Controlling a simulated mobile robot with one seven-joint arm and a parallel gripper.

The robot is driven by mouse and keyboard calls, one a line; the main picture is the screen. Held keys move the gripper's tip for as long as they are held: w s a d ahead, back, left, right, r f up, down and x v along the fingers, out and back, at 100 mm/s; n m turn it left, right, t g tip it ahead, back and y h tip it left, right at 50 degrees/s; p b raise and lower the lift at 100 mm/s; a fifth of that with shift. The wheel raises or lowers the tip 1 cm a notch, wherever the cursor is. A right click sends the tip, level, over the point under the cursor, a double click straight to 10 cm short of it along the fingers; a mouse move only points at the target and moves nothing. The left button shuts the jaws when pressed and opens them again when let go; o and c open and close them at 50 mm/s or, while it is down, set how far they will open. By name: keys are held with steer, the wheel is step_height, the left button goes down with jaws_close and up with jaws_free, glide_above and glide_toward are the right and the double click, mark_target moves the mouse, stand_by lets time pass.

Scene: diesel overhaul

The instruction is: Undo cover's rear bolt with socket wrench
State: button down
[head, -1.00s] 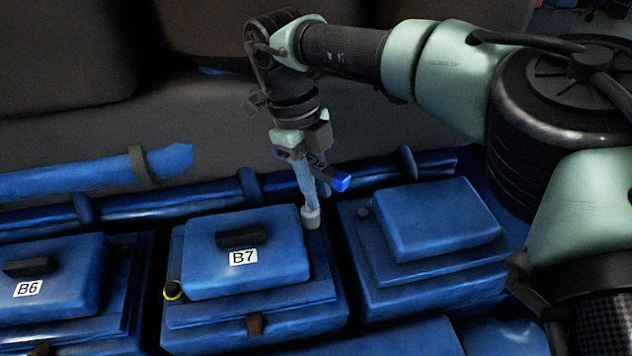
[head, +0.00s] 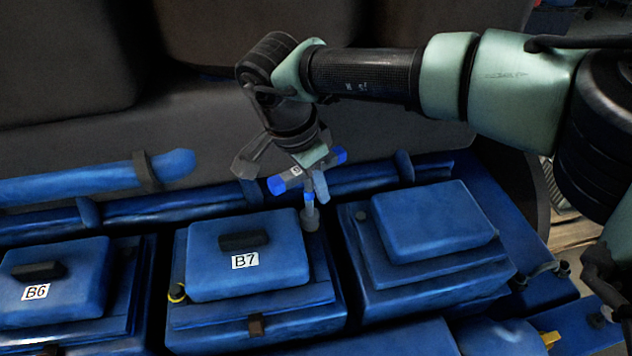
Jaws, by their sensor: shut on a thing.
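The blue cover labelled B7 (head: 215,272) sits on its housing, with a black handle on top. My gripper (head: 312,182) is shut on the socket wrench (head: 283,184), a tool with a blue-ended crosswise handle and a grey socket (head: 310,217) pointing down. The socket is at the rear right corner of the B7 cover's flange. The rear bolt is hidden under the socket, and I cannot tell how fully the socket sits on it.
Cover B6 (head: 60,268) is to the left and an unlabelled blue cover (head: 430,230) to the right. A blue pipe (head: 240,203) runs behind the covers. Dark engine casing rises behind. A yellow piece (head: 549,339) lies at the lower right.

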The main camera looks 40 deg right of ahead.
steer(key=n+t, duration=0.1)
steer(key=n, duration=0.3)
steer(key=shift+w+a+r, duration=0.1)
steer(key=shift+w, duration=0.05)
steer(key=n, duration=0.2)
steer(key=n+t+p, duration=0.1)
steer(key=n, duration=0.1)
steer(key=shift+w+a+y, duration=0.15)
steer(key=shift+y, duration=0.15)
steer(key=n, duration=0.2)
steer(key=n+y+p, duration=0.1)
steer(key=n, duration=0.1)
steer(key=shift+w+a+n+t, duration=0.15)
steer(key=shift+a+n+t, duration=0.05)
steer(key=shift+n+t, duration=0.2)
steer(key=n+y+p, duration=0.1)
steer(key=n, duration=0.2)
steer(key=shift+w+a+n, duration=0.1)
steer(key=shift+w+n, duration=0.05)
steer(key=shift+n, duration=0.25)
